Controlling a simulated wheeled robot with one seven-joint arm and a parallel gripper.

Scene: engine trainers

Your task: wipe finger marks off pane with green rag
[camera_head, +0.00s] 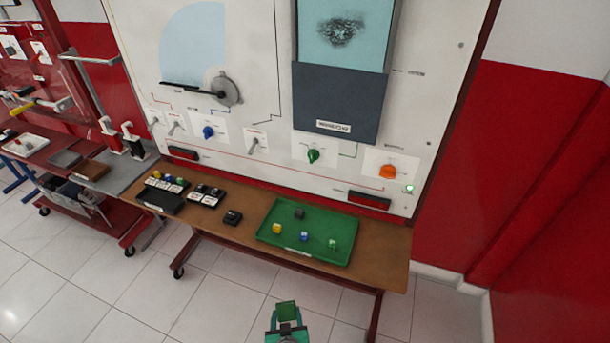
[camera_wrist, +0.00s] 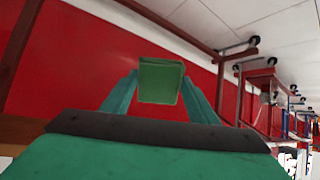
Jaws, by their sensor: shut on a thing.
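The pane (camera_head: 345,38) is a light blue rectangle at the top of the white board in the head view, with a dark smudge of finger marks (camera_head: 341,31) on it. A dark grey panel (camera_head: 337,103) covers the area right below it. My gripper (camera_head: 287,322) is at the bottom of the head view, in front of the table and well below the pane. It is shut on the green rag (camera_head: 287,310), a folded block. The wrist view shows the rag (camera_wrist: 161,80) between the two teal fingers of my gripper (camera_wrist: 160,92). The rag is apart from the pane.
A brown table (camera_head: 388,245) stands below the board, bearing a green tray (camera_head: 340,255) with several small cubes and some black boxes (camera_head: 206,196). Knobs, including a green one (camera_head: 313,156) and an orange one (camera_head: 388,172), stick out of the board. Floor (camera_head: 230,300) before the table is clear.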

